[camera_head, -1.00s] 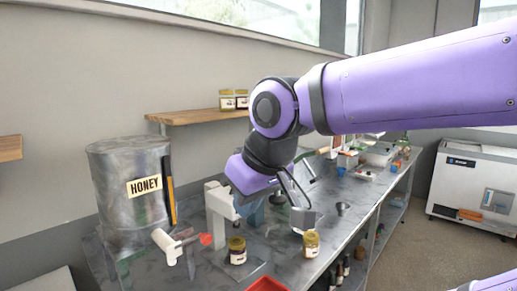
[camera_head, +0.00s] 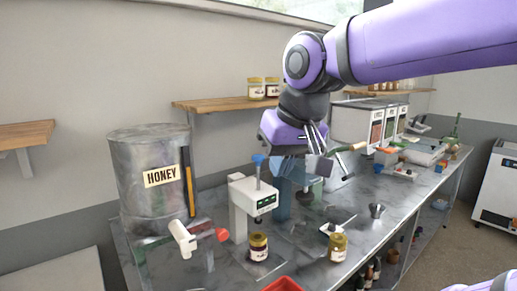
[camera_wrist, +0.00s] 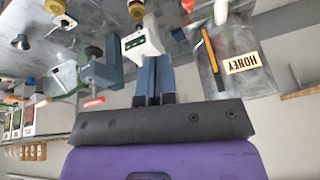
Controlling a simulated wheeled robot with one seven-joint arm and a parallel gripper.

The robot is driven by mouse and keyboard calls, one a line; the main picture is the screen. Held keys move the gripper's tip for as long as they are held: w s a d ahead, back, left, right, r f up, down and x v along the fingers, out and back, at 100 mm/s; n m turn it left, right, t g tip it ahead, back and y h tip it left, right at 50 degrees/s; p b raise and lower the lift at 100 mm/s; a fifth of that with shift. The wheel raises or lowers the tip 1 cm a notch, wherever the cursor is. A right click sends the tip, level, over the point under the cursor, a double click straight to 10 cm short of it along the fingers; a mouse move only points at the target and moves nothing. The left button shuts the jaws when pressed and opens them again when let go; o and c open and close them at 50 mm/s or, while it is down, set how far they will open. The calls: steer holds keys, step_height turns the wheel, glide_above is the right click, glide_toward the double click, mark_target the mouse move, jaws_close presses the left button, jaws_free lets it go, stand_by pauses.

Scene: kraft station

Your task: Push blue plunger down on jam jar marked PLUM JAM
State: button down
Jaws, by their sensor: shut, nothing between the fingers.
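A white press (camera_head: 241,205) with a small green display stands on the bench, its blue plunger (camera_head: 258,160) sticking up on top. A jar with a yellow lid (camera_head: 258,246) stands under its head. A second yellow-lidded jar (camera_head: 338,247) stands apart to the right. Both labels are too small to read. My gripper (camera_head: 318,166) is to the right of the plunger, at about its height in the picture, and apart from it. In the wrist view my gripper (camera_wrist: 154,78) is shut and empty, with the white press (camera_wrist: 143,40) beyond its fingertips; the plunger is not clear there.
A metal drum marked HONEY (camera_head: 155,180) stands left of the press. A teal-blue stand (camera_head: 283,200) is close on its right. A wooden shelf (camera_head: 220,104) holds jars above. A red tray (camera_head: 283,284) is at the front edge.

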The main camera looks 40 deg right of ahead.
steer(key=w+d+r+m+g, duration=0.1)
steer(key=w+d+r+m, duration=0.1)
steer(key=w+r+m, duration=0.3)
steer(key=w+d+r+m+g, duration=0.1)
steer(key=w+d+m, duration=0.15)
steer(key=w, duration=0.35)
step_height(320, 180, up, 3)
steer(key=m+g, duration=0.2)
steer(key=m, duration=0.6)
glide_above(258, 156)
steer(key=shift+s+a+f+n, duration=0.1)
steer(key=shift+s+a+n, duration=0.1)
steer(key=shift+n, duration=0.05)
steer(key=f, duration=1.4)
steer(key=shift+w+d, duration=0.2)
steer(key=shift+w, duration=0.05)
